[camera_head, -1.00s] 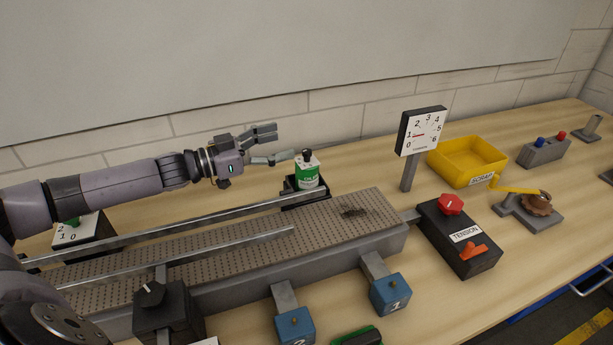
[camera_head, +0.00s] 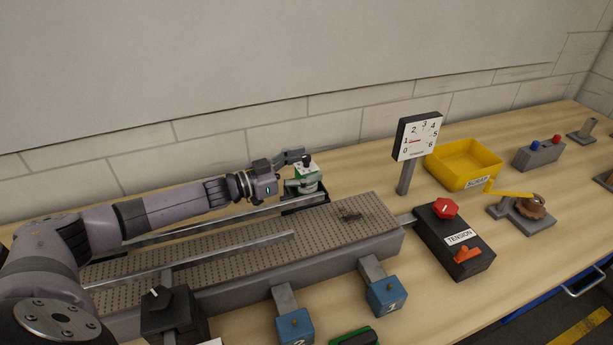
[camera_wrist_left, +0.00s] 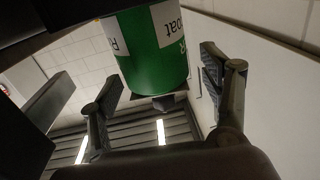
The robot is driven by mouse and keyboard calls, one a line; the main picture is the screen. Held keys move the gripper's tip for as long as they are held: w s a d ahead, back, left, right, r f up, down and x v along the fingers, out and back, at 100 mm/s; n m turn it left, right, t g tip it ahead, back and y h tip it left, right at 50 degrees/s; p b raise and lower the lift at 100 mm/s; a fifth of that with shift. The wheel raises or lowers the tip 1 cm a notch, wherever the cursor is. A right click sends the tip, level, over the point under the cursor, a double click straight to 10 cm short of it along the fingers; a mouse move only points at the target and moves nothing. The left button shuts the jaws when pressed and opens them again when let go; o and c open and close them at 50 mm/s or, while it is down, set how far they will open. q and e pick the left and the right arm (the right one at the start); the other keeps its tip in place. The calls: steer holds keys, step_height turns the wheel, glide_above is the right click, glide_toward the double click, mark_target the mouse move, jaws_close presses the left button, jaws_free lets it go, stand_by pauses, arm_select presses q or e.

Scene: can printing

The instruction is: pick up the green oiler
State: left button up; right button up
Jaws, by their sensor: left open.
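The green oiler (camera_head: 308,178), a small green and white can with a dark top, stands upright in a black holder (camera_head: 303,203) behind the conveyor. My left gripper (camera_head: 300,172) reaches in from the left and its fingers are at the oiler, partly covering it. In the left wrist view the oiler (camera_wrist_left: 155,50) sits between the two spread fingers (camera_wrist_left: 165,85), with gaps visible on both sides. The left gripper is open. My right gripper is not in view.
The perforated conveyor (camera_head: 230,252) with metal rails runs in front of the oiler. A dial gauge on a post (camera_head: 416,137), a yellow scrap bin (camera_head: 463,165) and a black tension box (camera_head: 453,240) stand to the right. A wall (camera_head: 350,118) is behind.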

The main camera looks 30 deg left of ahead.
arm_select(q)
steer(key=shift+w+d, duration=0.2)
steer(key=shift+s, duration=0.1)
steer(key=shift+c, duration=0.2)
steer(key=shift+a, duration=0.1)
steer(key=c, duration=1.5)
